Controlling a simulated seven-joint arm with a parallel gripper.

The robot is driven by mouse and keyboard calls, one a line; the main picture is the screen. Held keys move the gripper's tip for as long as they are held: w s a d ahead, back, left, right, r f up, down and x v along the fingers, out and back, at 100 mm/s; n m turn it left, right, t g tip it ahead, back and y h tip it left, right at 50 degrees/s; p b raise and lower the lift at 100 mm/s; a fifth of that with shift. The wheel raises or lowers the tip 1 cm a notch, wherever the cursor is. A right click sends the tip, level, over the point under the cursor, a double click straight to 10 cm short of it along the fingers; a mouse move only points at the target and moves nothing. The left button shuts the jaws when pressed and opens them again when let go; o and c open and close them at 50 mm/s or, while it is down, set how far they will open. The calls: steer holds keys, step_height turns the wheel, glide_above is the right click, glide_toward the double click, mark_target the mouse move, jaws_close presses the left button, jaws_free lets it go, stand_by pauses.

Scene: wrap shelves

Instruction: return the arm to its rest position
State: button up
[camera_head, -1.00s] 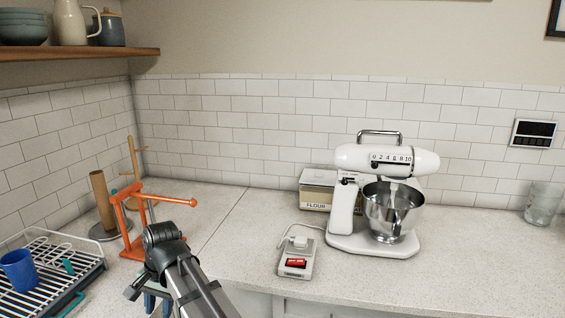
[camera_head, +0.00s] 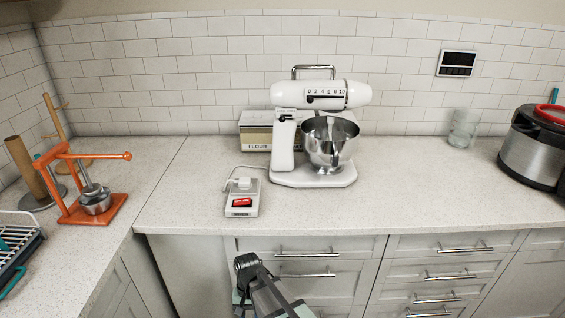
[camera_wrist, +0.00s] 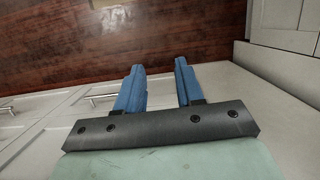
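My gripper (camera_wrist: 159,66) shows in the wrist view with its two blue fingers apart and nothing between them. It points down toward a dark reddish wooden floor (camera_wrist: 60,45). In the head view my arm (camera_head: 262,290) is low in front of the cabinet drawers, below the front edge of the counter. The fingers are hidden or out of frame there.
White cabinets with drawers (camera_head: 345,290) stand close behind the arm. On the counter (camera_head: 400,205) are a stand mixer (camera_head: 285,150), a small device with a red switch (camera_head: 242,198), an orange press (camera_head: 100,212), a glass (camera_head: 463,130) and a cooker (camera_head: 530,150).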

steer(key=s+d+f+g, duration=0.1)
steer(key=s+d+f, duration=0.4)
steer(key=d+f, duration=0.25)
steer(key=s+d+f+g, duration=0.1)
steer(key=s+d+f, duration=0.4)
steer(key=d, duration=0.4)
steer(key=s+d+f+g, duration=0.1)
steer(key=s+d+f, duration=0.3)
steer(key=s, duration=0.3)
steer(key=s+d+f+g, duration=0.1)
steer(key=s+d+f, duration=0.3)
steer(key=s+d, duration=0.2)
steer(key=s, duration=0.2)
steer(key=shift+s+d+f, duration=0.25)
steer(key=shift+s+d, duration=0.05)
steer(key=shift+d, duration=0.1)
